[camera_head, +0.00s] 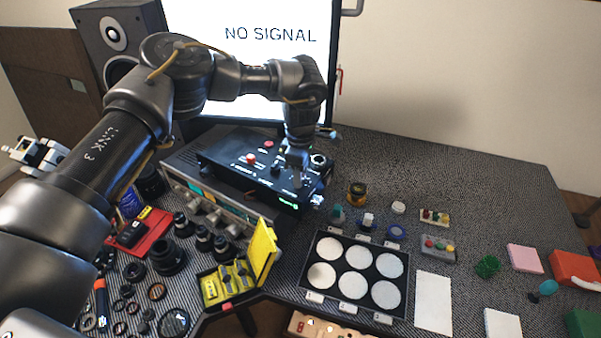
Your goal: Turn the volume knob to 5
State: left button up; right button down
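A black control box (232,152) with red buttons, small knobs and white markings sits below the monitor. A knob with a pale ring (318,160) is at its right end, and a dark knob (276,168) is nearer its middle. The labels are too small to read, so I cannot tell which one is the volume knob or its setting. My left gripper (297,180) points down over the right part of the box, between these two knobs in the picture. Its fingertips are small and dark; I cannot tell whether they are open or touch anything. My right gripper is not in view.
A monitor (270,60) reading "NO SIGNAL" and a speaker (113,38) are behind. A tray of white discs (315,295), an open yellow case (262,252) and several lens parts lie in front. The back right table is clear.

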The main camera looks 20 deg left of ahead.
pick_arm(q)
jog(key=o, duration=0.3)
jog(key=shift+r, duration=0.35)
notch_tip(320, 180, up, 10)
jog(key=b, duration=0.2)
